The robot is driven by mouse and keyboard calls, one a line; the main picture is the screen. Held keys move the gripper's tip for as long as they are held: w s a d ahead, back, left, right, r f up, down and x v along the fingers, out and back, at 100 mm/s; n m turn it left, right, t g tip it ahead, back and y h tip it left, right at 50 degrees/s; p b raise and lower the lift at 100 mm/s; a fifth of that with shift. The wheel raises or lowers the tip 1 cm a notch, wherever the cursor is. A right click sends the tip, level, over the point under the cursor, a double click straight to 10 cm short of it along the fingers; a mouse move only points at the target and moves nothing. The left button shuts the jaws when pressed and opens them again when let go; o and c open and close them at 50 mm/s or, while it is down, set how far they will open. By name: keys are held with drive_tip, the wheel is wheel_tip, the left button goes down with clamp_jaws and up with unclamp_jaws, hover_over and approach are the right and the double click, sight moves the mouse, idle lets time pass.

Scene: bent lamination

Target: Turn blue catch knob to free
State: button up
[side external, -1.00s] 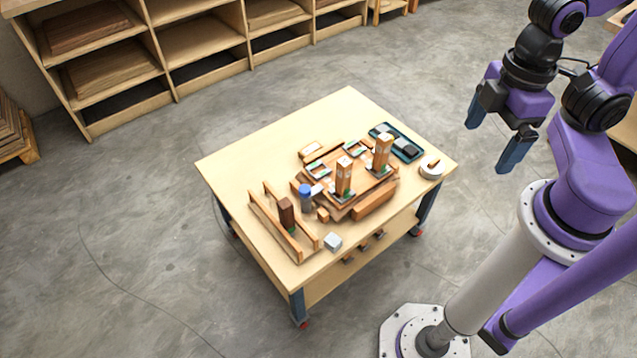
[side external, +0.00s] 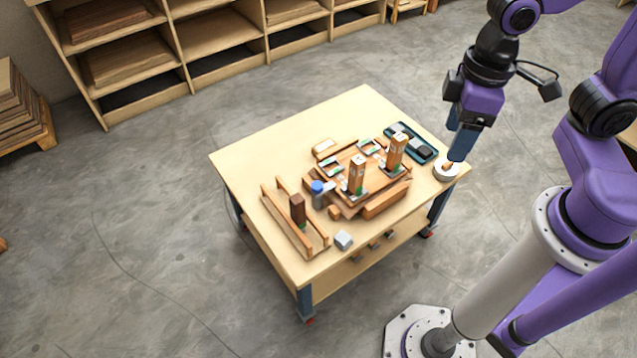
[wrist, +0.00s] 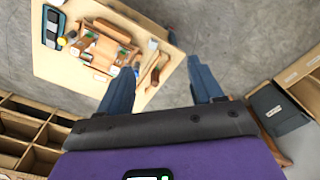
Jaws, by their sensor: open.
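The blue catch knob (side external: 317,187) is a small blue-topped upright cylinder at the left end of the wooden fixture (side external: 345,207) on the table. A pale lever-like piece extends right from it. I cannot tell how far the knob is turned. My gripper (side external: 457,158) hangs pointing down by the table's right corner, well to the right of the knob. In the wrist view its two blue fingers (wrist: 160,88) are spread with nothing between them.
Two tall wooden blocks stand on the fixture. A wooden channel (side external: 283,235) holding a dark block lies to the left. A teal tray (side external: 425,152) and a white round item (side external: 446,172) are at the right. Shelves (side external: 200,45) stand behind.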

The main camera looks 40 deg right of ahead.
drive_tip(key=w+a+f+m, duration=0.4)
drive_tip(key=w+a+m, duration=0.15)
drive_tip(key=w, duration=0.45)
drive_tip(key=m, duration=1.9)
hover_over(317, 185)
wheel_tip(317, 185, down, 21)
wheel_tip(317, 185, down, 17)
drive_tip(key=shift+f, duration=0.1)
drive_tip(key=c, duration=1.1)
drive_tip(key=shift+o, duration=0.2)
